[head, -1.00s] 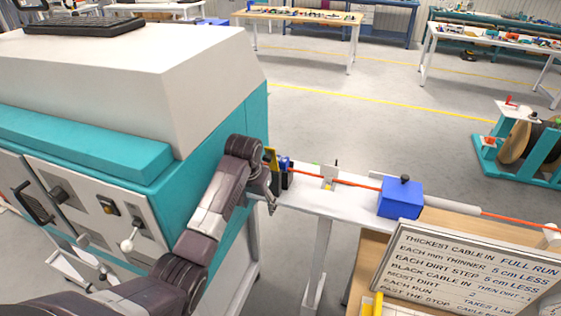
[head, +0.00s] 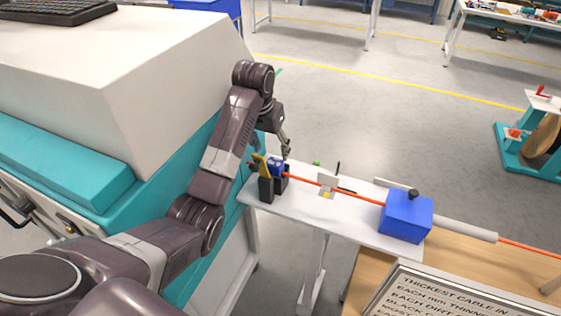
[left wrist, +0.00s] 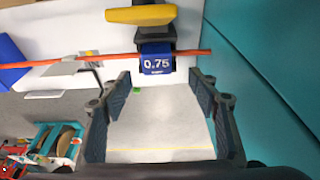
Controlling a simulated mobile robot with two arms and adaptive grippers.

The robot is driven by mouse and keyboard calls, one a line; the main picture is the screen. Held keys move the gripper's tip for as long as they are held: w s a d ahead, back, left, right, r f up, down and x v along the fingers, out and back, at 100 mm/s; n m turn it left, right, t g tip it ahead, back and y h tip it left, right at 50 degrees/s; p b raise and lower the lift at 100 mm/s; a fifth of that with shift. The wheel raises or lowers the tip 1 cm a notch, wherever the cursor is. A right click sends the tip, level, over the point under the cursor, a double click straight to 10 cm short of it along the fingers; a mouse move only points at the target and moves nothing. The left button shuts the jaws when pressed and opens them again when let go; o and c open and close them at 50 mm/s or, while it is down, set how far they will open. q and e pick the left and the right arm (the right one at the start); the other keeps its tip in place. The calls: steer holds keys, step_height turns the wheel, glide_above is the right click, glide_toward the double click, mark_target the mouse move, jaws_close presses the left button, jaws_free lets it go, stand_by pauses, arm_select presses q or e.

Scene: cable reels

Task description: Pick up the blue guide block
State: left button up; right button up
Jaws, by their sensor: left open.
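The small blue guide block (head: 277,166), marked 0.75, sits in a dark holder (head: 266,188) at the left end of the white bench. In the left wrist view the block (left wrist: 156,62) is just beyond the fingertips, roughly midway between them. An orange cable (head: 340,190) runs at the block; whether it passes through or behind is unclear. A yellow handle-like part (left wrist: 142,15) is beside the block. My left gripper (head: 286,150) is open and empty, close to the block's far side; its fingers (left wrist: 160,88) are spread wide. My right gripper is out of view.
A larger blue box (head: 406,217) stands on the white bench (head: 340,226) along the cable. The teal machine (head: 205,150) rises close beside my left arm. A wooden table (head: 480,262) with a sign (head: 450,295) is at front right.

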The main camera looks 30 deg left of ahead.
mark_target(274, 163)
arm_select(q)
steer(key=shift+f, duration=0.55)
steer(key=shift+s+f+p, duration=0.1)
steer(key=shift+f+p, duration=0.15)
steer(key=shift+p, duration=0.1)
steer(key=f+p, duration=0.2)
steer(key=shift+d+f, duration=0.3)
steer(key=shift+w+p+x, duration=0.15)
steer(key=shift+x, duration=0.45)
steer(key=shift+w+p+x, duration=0.15)
steer(key=shift+x, duration=0.45)
steer(key=shift+f, duration=0.1)
steer(key=c, duration=1.2)
steer(key=shift+c, duration=0.5)
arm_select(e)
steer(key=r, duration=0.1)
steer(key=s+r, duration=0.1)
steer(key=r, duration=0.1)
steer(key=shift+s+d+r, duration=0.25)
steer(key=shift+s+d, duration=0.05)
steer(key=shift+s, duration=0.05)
